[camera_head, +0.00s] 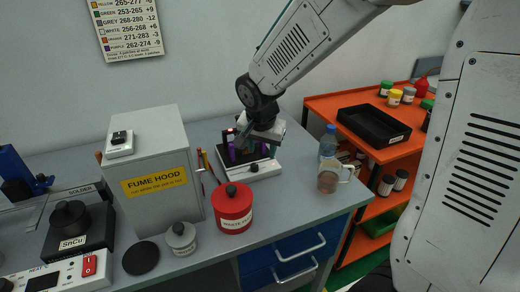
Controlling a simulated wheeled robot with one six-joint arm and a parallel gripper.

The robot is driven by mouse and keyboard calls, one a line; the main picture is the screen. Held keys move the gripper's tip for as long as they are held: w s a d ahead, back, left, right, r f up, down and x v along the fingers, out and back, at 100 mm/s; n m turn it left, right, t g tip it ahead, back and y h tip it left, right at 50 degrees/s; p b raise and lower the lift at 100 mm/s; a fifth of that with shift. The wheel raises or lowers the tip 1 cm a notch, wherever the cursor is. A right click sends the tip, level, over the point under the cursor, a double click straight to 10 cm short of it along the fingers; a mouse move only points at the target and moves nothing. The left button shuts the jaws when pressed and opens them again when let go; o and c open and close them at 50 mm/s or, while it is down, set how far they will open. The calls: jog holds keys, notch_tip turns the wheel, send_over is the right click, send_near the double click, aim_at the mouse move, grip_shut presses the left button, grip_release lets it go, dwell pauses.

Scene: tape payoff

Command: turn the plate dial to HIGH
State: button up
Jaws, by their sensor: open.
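A low white unit (262,174) with a dark top stands on the grey bench, right of the fume hood box. A black dial (254,168) shows on its front face; its pointer and any HIGH mark are too small to read. My gripper (250,150) is open over the dark top of this unit, behind the dial. Purple pieces show by its fingers, and I cannot tell whether they are finger pads or things on the unit. Whether the fingers touch anything is unclear. Another white panel (68,279) with a red switch and partly cut-off lettering lies at the lower left.
A red lidded pot (232,209) and a small grey pot (181,239) stand in front of the unit. The fume hood box (156,175) is to the left. An orange shelf (385,149) holds a black tray (372,126).

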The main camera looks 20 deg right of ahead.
jog(key=m, duration=0.2)
jog(key=m+h, duration=0.1)
jog(key=m, duration=0.1)
jog(key=shift+w+r+g, duration=0.2)
jog(key=shift+w+g, duration=0.1)
jog(key=shift+g, duration=0.1)
jog(key=s+d+r+n, duration=0.1)
jog(key=s+r+n, duration=0.2)
jog(key=s, duration=0.6)
jog(key=s+r+n+y, duration=0.1)
jog(key=s+r+n, duration=0.3)
jog(key=s, duration=0.5)
jog(key=s+d+r+n+y, duration=0.1)
jog(key=s+r+n, duration=0.2)
jog(key=s, duration=0.6)
jog(key=n, duration=0.2)
jog(key=shift+s+d+r+n+g, duration=0.15)
jog(key=shift+d+r+n+g, duration=0.15)
jog(key=shift+d+g, duration=0.1)
